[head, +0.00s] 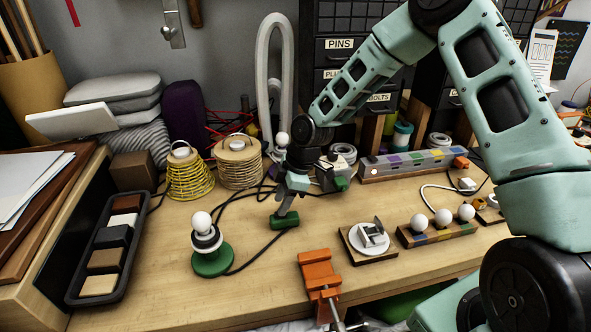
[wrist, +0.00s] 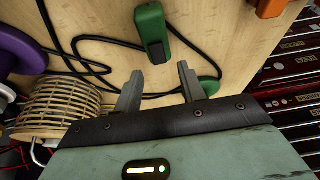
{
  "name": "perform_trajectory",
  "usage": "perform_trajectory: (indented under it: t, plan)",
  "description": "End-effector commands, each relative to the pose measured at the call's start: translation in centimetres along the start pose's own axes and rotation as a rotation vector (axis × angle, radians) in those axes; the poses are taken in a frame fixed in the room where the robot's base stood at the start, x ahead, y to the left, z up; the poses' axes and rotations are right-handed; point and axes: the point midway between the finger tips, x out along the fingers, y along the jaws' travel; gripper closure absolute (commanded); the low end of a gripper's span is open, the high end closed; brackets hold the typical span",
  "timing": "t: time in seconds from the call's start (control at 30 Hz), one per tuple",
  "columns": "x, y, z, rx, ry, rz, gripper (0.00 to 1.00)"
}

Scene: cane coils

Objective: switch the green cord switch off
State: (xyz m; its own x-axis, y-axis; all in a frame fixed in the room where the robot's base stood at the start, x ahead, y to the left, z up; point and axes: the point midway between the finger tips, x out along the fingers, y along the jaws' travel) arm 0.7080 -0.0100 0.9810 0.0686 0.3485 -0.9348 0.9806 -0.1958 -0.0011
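The green cord switch (head: 285,221) lies on the workbench near its middle, with a dark cord attached. In the wrist view the switch (wrist: 151,27) is a green block with a darker part at its near end; I cannot tell which way its rocker is set. My gripper (head: 286,204) reaches down over the switch in the head view and hides part of it. In the wrist view my gripper (wrist: 160,73) has its two fingers apart with nothing between them. The switch lies beyond the fingertips, apart from them in that view.
A green-based lamp (head: 212,262) with a white bulb stands left of the switch. An orange vise (head: 318,272) is at the front edge. A white dish on a wooden block (head: 370,257) is to the right. Cane coils (head: 239,164) stand behind. Dark cords loop across the bench.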

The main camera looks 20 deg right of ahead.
Motion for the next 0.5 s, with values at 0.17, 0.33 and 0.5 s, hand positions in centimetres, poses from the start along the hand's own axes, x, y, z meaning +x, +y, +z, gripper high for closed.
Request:
perform_trajectory:
  t: [0.17,0.33,0.5]
  plan:
    - [-4.2,0.2,0.2,0.002,0.000,0.007,0.60]
    - [-8.3,0.2,0.2,0.002,0.000,0.008,0.60]
    - [-11.7,0.1,0.1,0.001,0.000,0.005,0.60]
